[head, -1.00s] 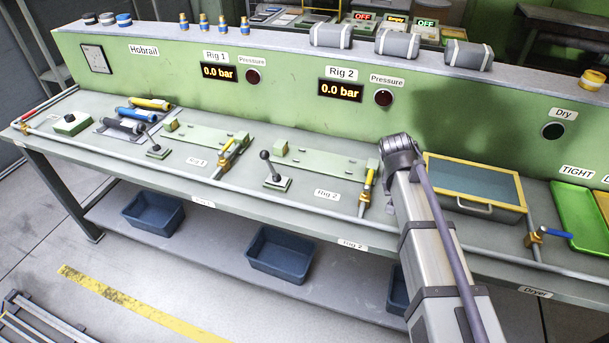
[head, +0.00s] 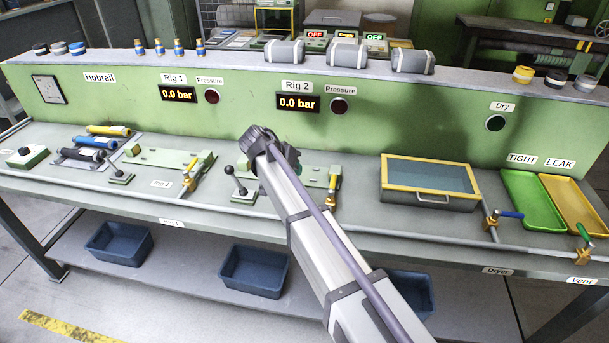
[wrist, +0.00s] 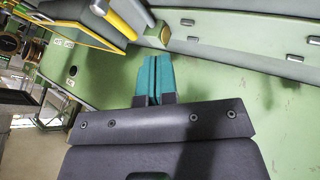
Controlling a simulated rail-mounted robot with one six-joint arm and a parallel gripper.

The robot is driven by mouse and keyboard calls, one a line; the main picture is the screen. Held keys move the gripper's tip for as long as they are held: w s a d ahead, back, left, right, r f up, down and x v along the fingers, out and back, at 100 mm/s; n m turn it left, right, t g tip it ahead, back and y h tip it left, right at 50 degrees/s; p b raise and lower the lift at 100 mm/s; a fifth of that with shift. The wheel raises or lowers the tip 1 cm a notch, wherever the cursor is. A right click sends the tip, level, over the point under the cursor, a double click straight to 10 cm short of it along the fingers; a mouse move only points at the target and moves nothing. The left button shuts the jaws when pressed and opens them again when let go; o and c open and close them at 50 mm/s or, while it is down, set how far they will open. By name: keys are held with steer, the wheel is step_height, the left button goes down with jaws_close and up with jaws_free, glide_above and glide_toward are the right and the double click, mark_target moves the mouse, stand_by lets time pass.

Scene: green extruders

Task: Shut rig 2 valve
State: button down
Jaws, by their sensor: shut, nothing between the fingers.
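The Rig 2 valve (head: 333,188) has a yellow handle and a brass body. It sits at the right end of the pale green Rig 2 fixture (head: 316,173), and its handle appears to lie along the short branch pipe. In the head view my arm's end is over this fixture, left of the valve, and hides part of it; the fingers are hidden there. In the wrist view my gripper (wrist: 153,80) shows its teal fingers together, with nothing between them. A yellow bar (wrist: 115,20) is beyond the fingers; I cannot tell which part it is.
A black-knobbed lever (head: 242,187) stands left of my arm. The dryer box (head: 430,205) with a yellow-framed lid is right of the valve. The Rig 2 display (head: 298,102) reads 0.0 bar. The green back panel (head: 400,125) rises behind the bench.

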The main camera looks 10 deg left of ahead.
mark_target(333, 184)
steer(key=b+x, duration=0.3)
steer(key=x, duration=0.1)
steer(key=b+x, duration=0.2)
steer(key=x, duration=0.2)
steer(key=shift+s+a+f+b, duration=0.1)
steer(key=shift+a+f+b, duration=0.05)
steer(key=shift+f+b, duration=0.25)
steer(key=d, duration=0.1)
steer(key=d+r+p, duration=0.1)
steer(key=d, duration=0.1)
steer(key=shift+d+r, duration=0.1)
steer(key=shift+d, duration=0.6)
steer(key=shift+m, duration=0.3)
